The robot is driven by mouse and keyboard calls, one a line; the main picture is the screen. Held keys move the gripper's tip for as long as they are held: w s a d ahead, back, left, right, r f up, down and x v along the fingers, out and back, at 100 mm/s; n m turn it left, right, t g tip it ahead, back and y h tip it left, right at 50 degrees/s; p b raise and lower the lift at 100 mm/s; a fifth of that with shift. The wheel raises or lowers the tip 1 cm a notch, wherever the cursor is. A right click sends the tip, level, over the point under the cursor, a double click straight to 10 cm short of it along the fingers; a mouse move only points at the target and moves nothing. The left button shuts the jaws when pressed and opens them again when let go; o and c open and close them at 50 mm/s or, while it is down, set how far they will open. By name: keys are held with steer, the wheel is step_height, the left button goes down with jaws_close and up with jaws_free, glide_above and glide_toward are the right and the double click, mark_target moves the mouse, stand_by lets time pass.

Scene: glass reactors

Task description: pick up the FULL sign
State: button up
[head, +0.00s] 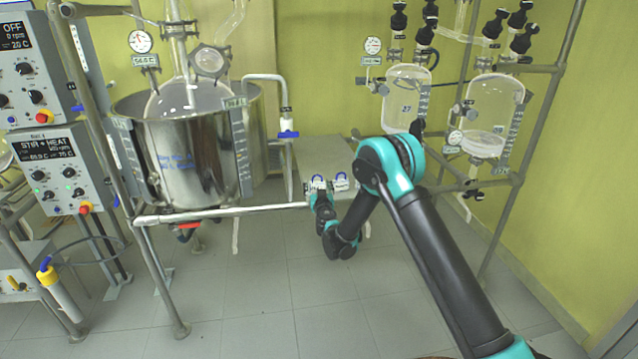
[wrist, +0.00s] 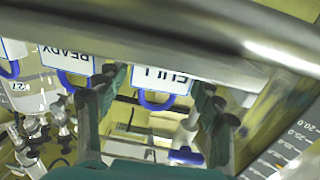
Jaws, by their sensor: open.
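The FULL sign (wrist: 162,80) is a white plate with dark lettering and a blue loop handle. It appears upside down in the wrist view. My gripper (wrist: 160,84) is open, with one finger on each side of the sign; I cannot tell whether either touches it. In the head view the FULL sign (head: 316,183) is small, at the edge of a grey shelf, with my gripper (head: 319,194) just in front of it, partly covering it.
A steel rail (head: 225,212) runs near the gripper. A large steel vessel (head: 190,165) stands left; glass reactors (head: 405,100) stand right. The floor (head: 300,300) in front is clear.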

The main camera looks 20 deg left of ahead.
steer(key=shift+w+a, duration=0.25)
steer(key=shift+w, duration=0.15)
steer(key=shift+c, duration=0.4)
